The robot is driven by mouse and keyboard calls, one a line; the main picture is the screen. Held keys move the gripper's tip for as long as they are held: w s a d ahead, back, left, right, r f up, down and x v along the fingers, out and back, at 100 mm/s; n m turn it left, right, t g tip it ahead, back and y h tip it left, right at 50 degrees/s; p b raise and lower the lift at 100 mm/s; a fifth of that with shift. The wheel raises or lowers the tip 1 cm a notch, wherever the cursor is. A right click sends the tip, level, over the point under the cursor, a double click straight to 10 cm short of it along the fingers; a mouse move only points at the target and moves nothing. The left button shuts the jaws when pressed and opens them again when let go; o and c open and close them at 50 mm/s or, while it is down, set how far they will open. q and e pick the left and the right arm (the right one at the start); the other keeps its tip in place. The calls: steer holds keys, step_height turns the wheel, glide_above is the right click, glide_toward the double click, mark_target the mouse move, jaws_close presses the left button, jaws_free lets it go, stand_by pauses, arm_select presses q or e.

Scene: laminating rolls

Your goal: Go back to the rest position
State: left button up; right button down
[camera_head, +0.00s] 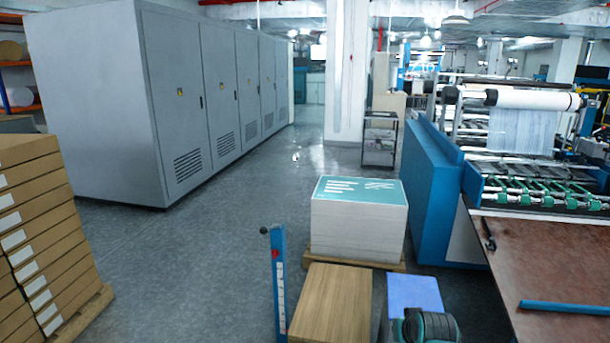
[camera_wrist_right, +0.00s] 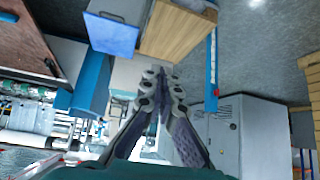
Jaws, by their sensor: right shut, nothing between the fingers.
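My right gripper (camera_wrist_right: 160,75) shows in the right wrist view with its fingers together and nothing between them. It is in the air, and that view is turned upside down. A dark and teal part of my own arm shows at the bottom edge of the head view, in front of the blue-topped box (camera_head: 413,290). The right gripper's fingers do not show in the head view. My left gripper is in neither view.
A wooden-topped box (camera_head: 331,303) and blue post (camera_head: 278,283) stand near the arm. Behind is a stack of printed sheets (camera_head: 358,222). The laminating machine (camera_head: 525,150) and brown table (camera_head: 555,262) are right, cartons (camera_head: 35,230) left. The middle floor is clear.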

steer(key=s+a, duration=0.3)
steer(key=s, duration=0.8)
steer(key=s+a+f+g, duration=0.1)
steer(key=s+a, duration=0.2)
steer(key=s, duration=0.9)
steer(key=shift+n+y, duration=0.3)
steer(key=shift+n, duration=0.1)
steer(key=shift+w, duration=0.1)
